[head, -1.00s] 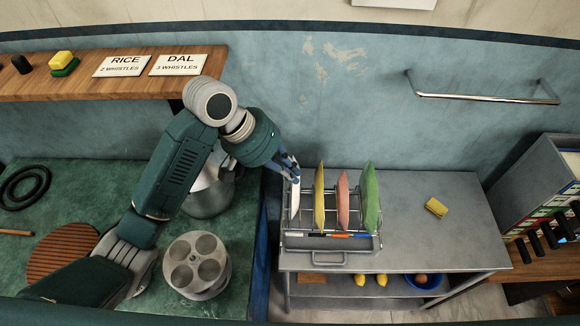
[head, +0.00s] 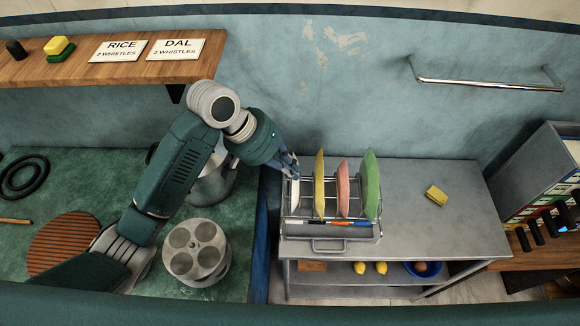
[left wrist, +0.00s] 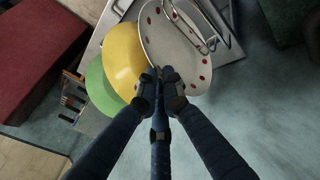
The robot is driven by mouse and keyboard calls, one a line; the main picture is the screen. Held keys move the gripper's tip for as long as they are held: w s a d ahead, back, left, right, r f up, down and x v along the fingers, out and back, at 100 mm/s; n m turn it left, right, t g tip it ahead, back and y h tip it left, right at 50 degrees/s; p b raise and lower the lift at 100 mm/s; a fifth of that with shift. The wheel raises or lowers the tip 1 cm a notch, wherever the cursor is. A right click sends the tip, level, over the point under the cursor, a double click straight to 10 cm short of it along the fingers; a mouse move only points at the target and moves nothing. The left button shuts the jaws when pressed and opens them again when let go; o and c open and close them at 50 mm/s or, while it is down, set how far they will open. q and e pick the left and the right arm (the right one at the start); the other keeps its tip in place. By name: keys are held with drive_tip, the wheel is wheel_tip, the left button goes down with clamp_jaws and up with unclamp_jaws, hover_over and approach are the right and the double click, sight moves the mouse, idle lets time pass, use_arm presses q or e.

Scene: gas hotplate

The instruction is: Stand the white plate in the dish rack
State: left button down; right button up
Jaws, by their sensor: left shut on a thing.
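The white plate (head: 295,195) stands on edge at the left end of the dish rack (head: 330,247). In the left wrist view the white plate (left wrist: 185,45) shows red dots along its rim. My left gripper (head: 290,168) is shut on the plate's upper edge; in the left wrist view its fingers (left wrist: 160,85) meet at the rim. The yellow plate (head: 319,185), pink plate (head: 342,190) and green plate (head: 370,185) stand upright in the rack to the right. Whether the white plate's lower edge rests in a slot cannot be told. My right gripper is out of view.
The rack is on a grey metal table (head: 420,230) with a yellow sponge (head: 436,195) at right. Lemons (head: 360,268) and a blue bowl (head: 422,269) are on the lower shelf. A steel pot (head: 213,180) is behind my left arm. The table's right part is mostly clear.

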use_arm(q)
drive_tip(key=c, duration=1.8)
unclamp_jaws()
drive_tip(key=shift+c, duration=0.2)
drive_tip(key=v, duration=1.2)
drive_tip(key=shift+s+a, duration=0.1)
